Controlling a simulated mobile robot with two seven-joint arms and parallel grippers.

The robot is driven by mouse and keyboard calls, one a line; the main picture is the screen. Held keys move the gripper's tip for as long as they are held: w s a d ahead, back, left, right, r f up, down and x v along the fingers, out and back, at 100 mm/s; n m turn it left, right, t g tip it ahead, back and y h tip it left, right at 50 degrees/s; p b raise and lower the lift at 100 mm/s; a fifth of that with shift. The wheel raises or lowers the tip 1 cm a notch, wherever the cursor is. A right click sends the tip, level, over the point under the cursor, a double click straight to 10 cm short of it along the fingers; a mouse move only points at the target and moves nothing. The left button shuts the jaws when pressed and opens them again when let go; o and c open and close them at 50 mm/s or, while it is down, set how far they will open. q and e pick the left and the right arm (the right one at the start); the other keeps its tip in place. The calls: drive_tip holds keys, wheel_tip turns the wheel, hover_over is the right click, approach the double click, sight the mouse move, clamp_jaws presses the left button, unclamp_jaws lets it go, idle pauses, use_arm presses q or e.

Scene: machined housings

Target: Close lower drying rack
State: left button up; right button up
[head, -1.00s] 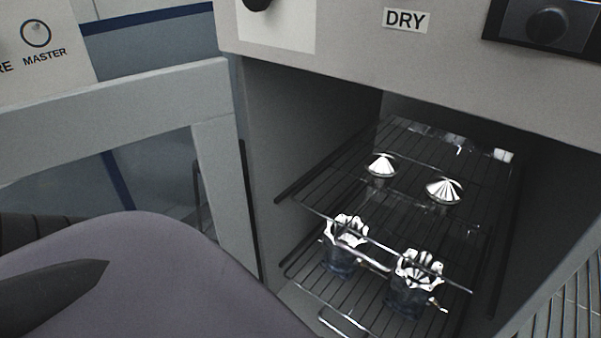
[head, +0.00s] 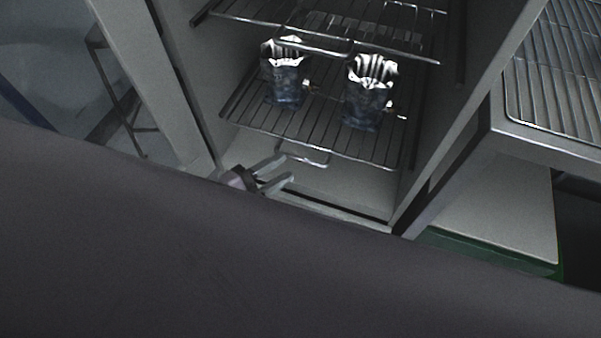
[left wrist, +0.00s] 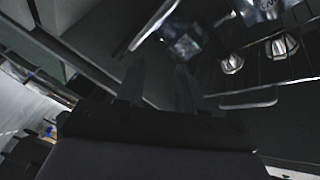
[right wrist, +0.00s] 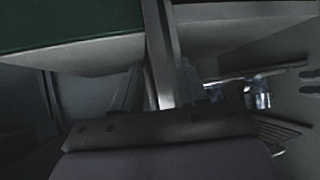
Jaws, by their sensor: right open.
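The lower drying rack (head: 310,133) is a wire shelf low in the grey cabinet. It carries two shiny fluted housings (head: 285,80) (head: 368,95) and is pulled some way forward. Its wire loop handle (head: 318,161) sticks out at the front. My left gripper (head: 287,168) is open, its fingers close by the left end of the handle; I cannot tell whether they touch it. In the left wrist view its fingers (left wrist: 158,88) are dark and apart. My right gripper (right wrist: 158,88) is open and empty; it is outside the head view.
The upper wire rack (head: 345,30) hangs above the housings. A cabinet side wall (head: 165,80) stands on the left. A wire-topped bench (head: 560,90) is on the right, with a pale shelf (head: 500,220) below. My dark arm fills the front of the head view.

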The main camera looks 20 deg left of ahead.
sight(302, 159)
use_arm(q)
wheel_tip(302, 159, down, 5)
drive_tip(key=w+a+m+g+h+b, duration=0.1)
drive_tip(key=w+a+m+h+b, duration=0.1)
drive_tip(key=m+h+b, duration=0.5)
drive_tip(key=shift+w+d+r+m+y, duration=0.2)
drive_tip(key=shift+w+d+m+y, duration=0.15)
drive_tip(key=shift+w+d+m, duration=0.4)
drive_tip(key=shift+w+d+r+m+y, duration=0.25)
drive_tip(key=shift+w+d+m, duration=0.35)
drive_tip(key=shift+w+d, duration=0.35)
drive_tip(key=shift+w+d+r+m+y, duration=0.15)
drive_tip(key=shift+w+d+m+y, duration=0.25)
drive_tip(key=shift+w+d+m, duration=0.35)
drive_tip(key=shift+d, duration=0.1)
drive_tip(key=shift+w+b, duration=0.1)
drive_tip(key=shift+b, duration=0.2)
clamp_jaws()
